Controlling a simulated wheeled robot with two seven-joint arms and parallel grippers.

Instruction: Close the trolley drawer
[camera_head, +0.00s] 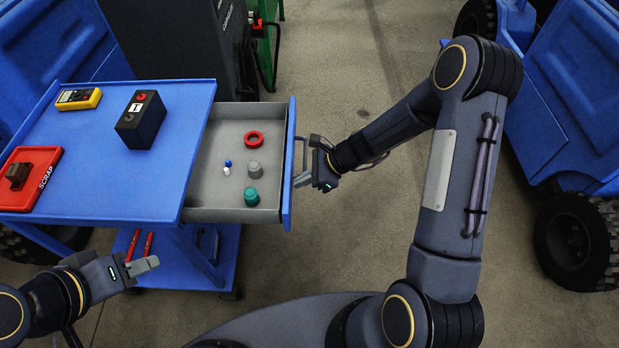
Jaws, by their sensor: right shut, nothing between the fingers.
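The blue trolley (120,195) stands at the left of the head view. Its drawer (215,180) is pulled out to the right, with a grey inside and a blue front panel (289,150). My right gripper (299,172) is shut and empty at the outer side of the front panel. Its fingertips are close to the panel; I cannot tell whether they touch it. My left gripper (152,264) is below the trolley top's near edge, apart from the drawer. I cannot tell whether its fingers are open.
The drawer holds a red ring (253,139), a grey knob (255,169), a teal knob (252,196) and small blue and white pieces. On the top are a yellow meter (79,99), a black box (141,120) and a red scrap tray (45,185). A blue vehicle (575,100) stands right.

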